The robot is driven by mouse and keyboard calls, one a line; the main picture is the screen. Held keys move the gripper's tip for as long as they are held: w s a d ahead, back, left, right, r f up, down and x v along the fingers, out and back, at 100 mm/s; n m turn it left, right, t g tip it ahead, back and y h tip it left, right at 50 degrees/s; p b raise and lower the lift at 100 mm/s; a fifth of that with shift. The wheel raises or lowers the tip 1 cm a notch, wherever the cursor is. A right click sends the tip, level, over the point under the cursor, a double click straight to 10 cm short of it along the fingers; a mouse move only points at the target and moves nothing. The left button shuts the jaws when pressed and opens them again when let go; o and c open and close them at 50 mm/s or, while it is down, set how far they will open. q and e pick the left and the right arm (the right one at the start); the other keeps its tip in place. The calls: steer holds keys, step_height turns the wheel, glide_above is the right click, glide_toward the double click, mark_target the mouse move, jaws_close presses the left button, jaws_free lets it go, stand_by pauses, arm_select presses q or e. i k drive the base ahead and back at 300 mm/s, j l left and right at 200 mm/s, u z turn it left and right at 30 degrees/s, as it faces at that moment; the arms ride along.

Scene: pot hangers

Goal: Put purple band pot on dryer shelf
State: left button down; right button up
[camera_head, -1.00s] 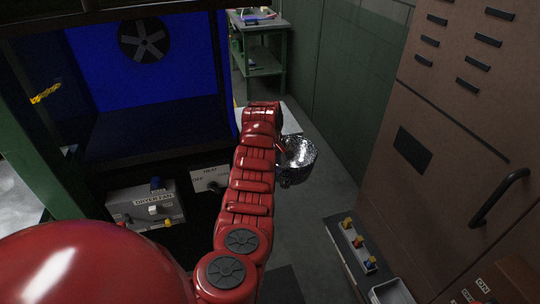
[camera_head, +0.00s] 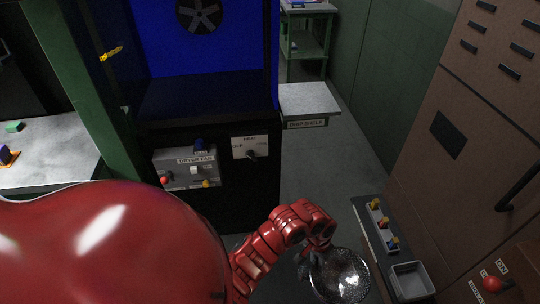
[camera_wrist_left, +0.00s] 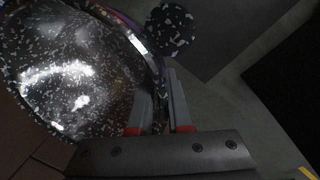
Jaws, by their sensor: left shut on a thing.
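A shiny, speckled dark metal pot (camera_head: 343,279) is at the bottom of the head view, right of centre. It fills the left of the left wrist view (camera_wrist_left: 70,80), where a purple strip shows along its rim. My left gripper (camera_head: 312,262) is shut on the pot's rim; its two fingers (camera_wrist_left: 167,100) straddle the wall in the left wrist view. The pot is held above the floor and its opening faces the head camera. A grey shelf (camera_head: 308,99), with a label ending in "SHELF", sticks out right of the dryer; its visible top is bare. My right gripper is out of view.
The dryer (camera_head: 205,98), with a blue interior and fan, stands behind my arm. Its control panel (camera_head: 186,170) is on its front. A brown cabinet (camera_head: 450,140) and low switch box (camera_head: 378,222) are on the right. Grey floor (camera_head: 325,185) is clear between. A speckled dark disc (camera_wrist_left: 172,30) shows beside the pot.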

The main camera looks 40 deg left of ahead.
mark_target(214, 96)
steer(key=k+j, duration=0.1)
steer(key=j, duration=0.3)
steer(key=k+j, duration=0.1)
steer(key=j, duration=0.3)
steer(key=k+j, duration=0.15)
steer(key=j, duration=0.25)
steer(key=k+j, duration=0.1)
steer(key=j, duration=0.25)
steer(key=k+j, duration=0.1)
steer(key=j, duration=0.3)
steer(key=k+j, duration=0.1)
steer(key=j, duration=0.3)
steer(key=z, duration=0.05)
